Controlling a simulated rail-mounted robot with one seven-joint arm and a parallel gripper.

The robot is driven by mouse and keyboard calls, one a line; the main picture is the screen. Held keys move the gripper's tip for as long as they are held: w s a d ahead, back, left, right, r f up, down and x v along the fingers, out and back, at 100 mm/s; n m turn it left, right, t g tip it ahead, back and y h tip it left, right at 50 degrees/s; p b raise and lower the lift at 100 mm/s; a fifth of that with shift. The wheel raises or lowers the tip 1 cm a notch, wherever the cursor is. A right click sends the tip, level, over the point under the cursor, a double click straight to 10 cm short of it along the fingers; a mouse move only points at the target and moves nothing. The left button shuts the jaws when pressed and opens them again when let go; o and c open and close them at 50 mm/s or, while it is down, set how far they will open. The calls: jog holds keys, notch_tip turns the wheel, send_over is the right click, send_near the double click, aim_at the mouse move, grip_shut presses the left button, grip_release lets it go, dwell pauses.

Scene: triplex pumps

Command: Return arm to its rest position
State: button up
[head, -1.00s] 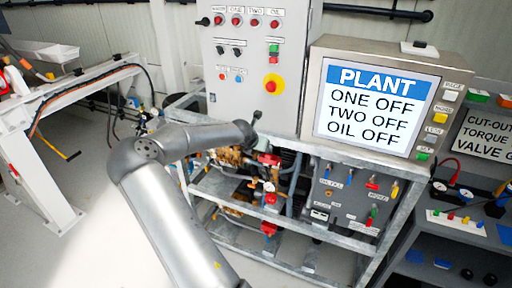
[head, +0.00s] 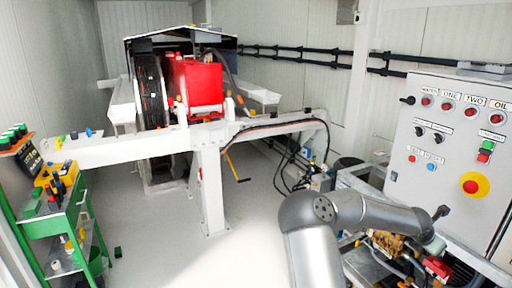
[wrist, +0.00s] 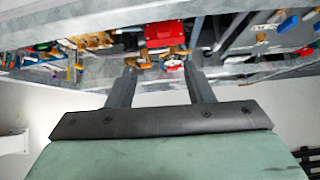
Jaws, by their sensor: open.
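My grey arm shows at the lower right of the head view, bent at the elbow and reaching right toward the pump frame. In the head view its far end is by the pump machinery, and the fingers cannot be made out there. In the wrist view my gripper (wrist: 160,85) is open, with two dark fingers apart and nothing between them. Beyond the fingers is the pump skid, with a red part (wrist: 164,33) and brass fittings (wrist: 95,40). I cannot tell the distance from the fingers to these parts.
A grey control panel (head: 450,150) with a yellow-ringed red button (head: 470,186) stands at right. A white beam frame (head: 208,165) and red machine (head: 193,88) stand behind. A green trolley (head: 75,225) is at left. The middle floor (head: 165,240) is clear.

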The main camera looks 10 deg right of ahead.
jog(key=s+a+r+m+t+y+b, duration=0.1)
jog(key=s+a+m, duration=0.1)
jog(key=a+m, duration=0.7)
jog(key=s+a+r+m+y, duration=0.1)
jog(key=a+r+m, duration=0.1)
jog(key=a+m, duration=0.6)
jog(key=s+a+m+g+y, duration=0.1)
jog(key=s+a+y, duration=0.1)
jog(key=s+a, duration=0.4)
jog(key=s+a+m+g+y+b, duration=0.1)
jog(key=s+a, duration=0.5)
jog(key=a, duration=0.8)
jog(key=s+a+m+y, duration=0.2)
jog(key=s+a, duration=0.4)
jog(key=a, duration=0.4)
jog(key=shift+s+a+r+g+y, duration=0.25)
jog(key=shift+a+r+g+y, duration=0.15)
jog(key=shift+y, duration=0.3)
jog(key=shift+r, duration=0.1)
jog(key=shift+d, duration=0.1)
